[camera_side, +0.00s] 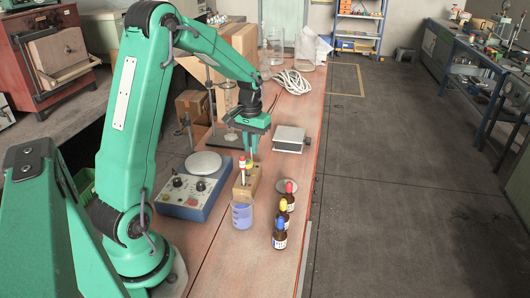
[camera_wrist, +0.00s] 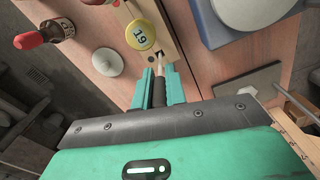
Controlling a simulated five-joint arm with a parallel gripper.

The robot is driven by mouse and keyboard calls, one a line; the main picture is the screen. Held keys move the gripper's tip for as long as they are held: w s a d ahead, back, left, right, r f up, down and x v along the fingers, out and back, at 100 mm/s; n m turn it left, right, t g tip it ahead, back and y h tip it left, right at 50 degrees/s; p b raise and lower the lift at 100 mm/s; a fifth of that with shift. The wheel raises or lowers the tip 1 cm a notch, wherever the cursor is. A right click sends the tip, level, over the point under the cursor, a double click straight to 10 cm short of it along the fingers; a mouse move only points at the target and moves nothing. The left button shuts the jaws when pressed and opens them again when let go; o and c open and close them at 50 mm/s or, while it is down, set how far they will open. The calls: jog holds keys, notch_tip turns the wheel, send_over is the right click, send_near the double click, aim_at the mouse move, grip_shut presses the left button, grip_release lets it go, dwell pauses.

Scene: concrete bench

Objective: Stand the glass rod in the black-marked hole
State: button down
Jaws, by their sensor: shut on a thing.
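My gripper (camera_side: 250,155) points down over the small wooden block (camera_side: 246,188). In the wrist view my gripper (camera_wrist: 159,87) is shut on a thin, pale glass rod (camera_wrist: 159,67), whose end is close to a dark mark on the wooden block (camera_wrist: 171,36). I cannot tell whether the rod's end is in the hole or just above it. A round yellow top marked 19 (camera_wrist: 140,35) stands beside the rod and covers part of the block. In the side view a red-and-white topped item (camera_side: 242,162) stands at the block; the rod is hard to make out there.
A beaker of blue liquid (camera_side: 242,214) stands in front of the block. Bottles with red (camera_side: 289,188), yellow (camera_side: 283,206) and blue (camera_side: 280,226) caps stand to the right, near a small dish (camera_wrist: 103,62). A blue instrument (camera_side: 192,189) is left; a grey box (camera_side: 289,138) is behind.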

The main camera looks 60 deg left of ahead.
jog(key=shift+f, duration=0.55)
jog(key=c, duration=0.9)
grip_release()
jog(key=shift+c, duration=0.2)
jog(key=shift+r, duration=0.1)
jog(key=shift+r, duration=3.45)
